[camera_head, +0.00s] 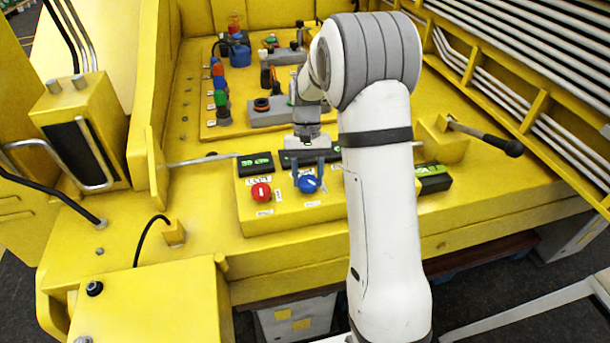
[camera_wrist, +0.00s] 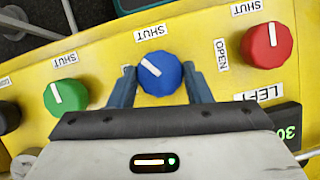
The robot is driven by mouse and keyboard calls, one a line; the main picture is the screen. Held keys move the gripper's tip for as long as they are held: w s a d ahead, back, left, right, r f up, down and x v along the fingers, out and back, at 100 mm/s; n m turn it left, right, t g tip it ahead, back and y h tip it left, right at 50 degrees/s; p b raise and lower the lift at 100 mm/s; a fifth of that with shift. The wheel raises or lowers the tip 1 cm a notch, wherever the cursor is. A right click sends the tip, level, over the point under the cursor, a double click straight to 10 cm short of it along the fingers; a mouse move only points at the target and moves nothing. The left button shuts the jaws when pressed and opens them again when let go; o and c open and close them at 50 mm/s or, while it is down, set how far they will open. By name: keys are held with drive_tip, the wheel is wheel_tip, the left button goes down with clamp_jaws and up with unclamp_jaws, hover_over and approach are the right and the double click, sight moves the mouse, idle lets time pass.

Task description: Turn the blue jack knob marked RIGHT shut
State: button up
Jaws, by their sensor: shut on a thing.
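The blue jack knob (camera_head: 308,184) is on the front of the yellow panel, right of the red knob. In the wrist view the blue knob (camera_wrist: 160,74) sits between the two blue-grey fingers of my gripper (camera_wrist: 161,82), which is shut on it. In the head view my gripper (camera_head: 309,176) reaches down to it. The knob's white line points to the upper left in the wrist view, slightly left of the SHUT label (camera_wrist: 152,33). No RIGHT label can be read; the gripper body covers the panel behind the knob.
A red knob (camera_wrist: 267,45) stands right in the wrist view, by OPEN and LEFT labels. A green knob (camera_wrist: 66,98) stands left. Dark displays with green digits (camera_head: 256,164) lie behind the knobs. A lever with a black grip (camera_head: 512,147) sticks out at right.

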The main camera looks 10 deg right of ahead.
drive_tip(key=m+y, duration=0.1)
drive_tip(key=m, duration=0.2)
drive_tip(key=m+t+y, duration=0.1)
drive_tip(key=m, duration=0.2)
drive_tip(key=shift+s+d+f+m, duration=0.1)
drive_tip(key=shift+s+d+m, duration=0.05)
drive_tip(key=shift+m, duration=0.15)
drive_tip(key=shift+y, duration=0.3)
drive_tip(key=o, duration=1)
drive_tip(key=b+v, duration=0.1)
drive_tip(key=v, duration=0.7)
drive_tip(key=shift+s, duration=0.1)
